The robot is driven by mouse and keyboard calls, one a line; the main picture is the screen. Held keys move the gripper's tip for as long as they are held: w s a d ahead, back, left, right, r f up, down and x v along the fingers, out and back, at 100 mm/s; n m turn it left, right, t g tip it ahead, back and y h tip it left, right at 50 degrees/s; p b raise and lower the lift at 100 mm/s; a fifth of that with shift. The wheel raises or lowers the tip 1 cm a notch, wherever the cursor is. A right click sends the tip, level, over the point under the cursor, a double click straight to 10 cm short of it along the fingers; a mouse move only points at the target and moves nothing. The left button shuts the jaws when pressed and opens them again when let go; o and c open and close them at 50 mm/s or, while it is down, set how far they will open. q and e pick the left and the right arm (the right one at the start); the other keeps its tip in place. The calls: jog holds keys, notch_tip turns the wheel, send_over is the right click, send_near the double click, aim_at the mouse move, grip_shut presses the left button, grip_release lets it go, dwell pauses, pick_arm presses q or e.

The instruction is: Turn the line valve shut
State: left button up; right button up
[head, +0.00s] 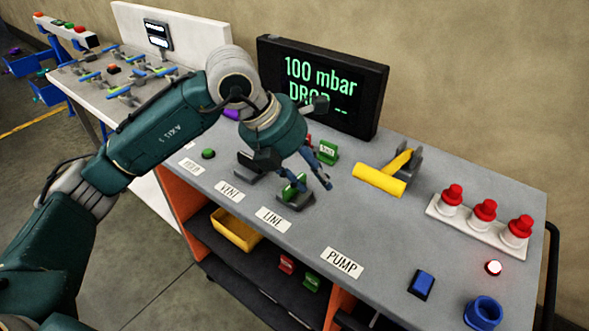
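The line valve (296,198) has a green handle on a dark base and stands on the grey bench top behind the "LINE" label (273,219). My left gripper (308,179) points down over it from a dark green arm. Its two blue fingers look apart, one by the top of the green handle and one to the right of it. I cannot tell whether a finger touches the handle. The wrist hides part of the bench behind the valve. The display (322,85) reads "100 mbar" and "DROP --". My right gripper is not in view.
The "VENT" label (230,191) and a dark valve part lie close left. A green tag (328,151) stands behind the gripper.

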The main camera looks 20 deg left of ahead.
pick_arm(q)
jog(key=w+a+r+n+y, duration=0.1)
jog(key=w+a+y, duration=0.15)
jog(key=a, duration=0.55)
jog(key=shift+t+y, duration=0.25)
jog(key=shift+t, duration=0.15)
jog(key=x, duration=0.3)
jog(key=p+x, duration=0.1)
jog(key=x, duration=0.3)
jog(key=p+x, duration=0.1)
jog(key=x, duration=0.2)
jog(key=shift+s+d+f, duration=0.1)
jog(key=shift+d+f, duration=0.05)
jog(key=shift+d, duration=0.15)
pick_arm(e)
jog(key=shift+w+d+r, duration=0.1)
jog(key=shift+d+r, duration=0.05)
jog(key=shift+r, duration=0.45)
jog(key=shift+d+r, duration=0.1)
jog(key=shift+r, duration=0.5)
pick_arm(q)
grip_shut()
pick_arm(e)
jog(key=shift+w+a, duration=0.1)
